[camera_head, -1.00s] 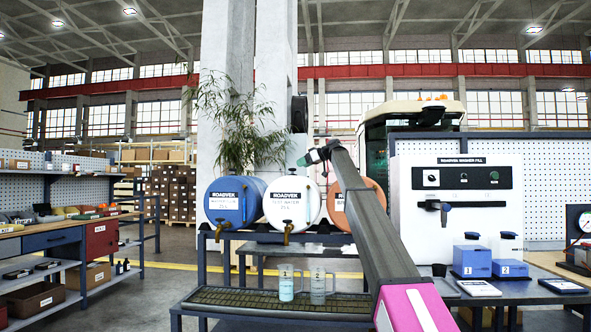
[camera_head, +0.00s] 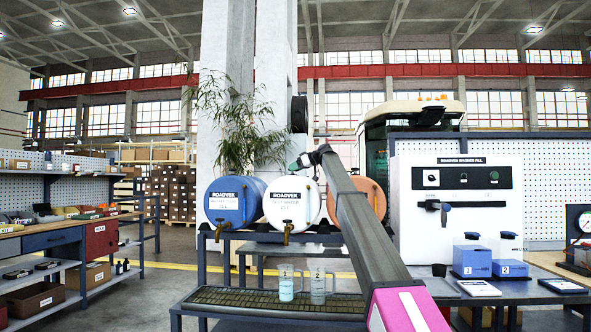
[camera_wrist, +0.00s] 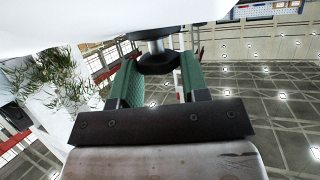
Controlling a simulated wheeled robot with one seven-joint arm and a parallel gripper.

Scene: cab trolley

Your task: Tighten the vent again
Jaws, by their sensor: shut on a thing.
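The vent (camera_wrist: 158,60) is a dark round knob on a short metal stem. In the wrist view it stands out from a white surface. My gripper (camera_wrist: 160,66) has one green finger on each side of the knob and is shut on it. In the head view my gripper (camera_head: 295,164) is at the top of the white middle barrel (camera_head: 283,203), and the vent is too small or hidden to make out there. The blue barrel (camera_head: 229,205) lies to the left. The orange barrel (camera_head: 376,188) is partly hidden behind my arm.
The barrels lie on a dark rack, with brass taps facing forward. Two clear jugs (camera_head: 286,284) stand on the grated tray (camera_head: 232,299) below. The white washer-fill panel (camera_head: 456,205) and blue bottles (camera_head: 472,258) are to the right. A plant (camera_head: 243,125) rises behind the barrels.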

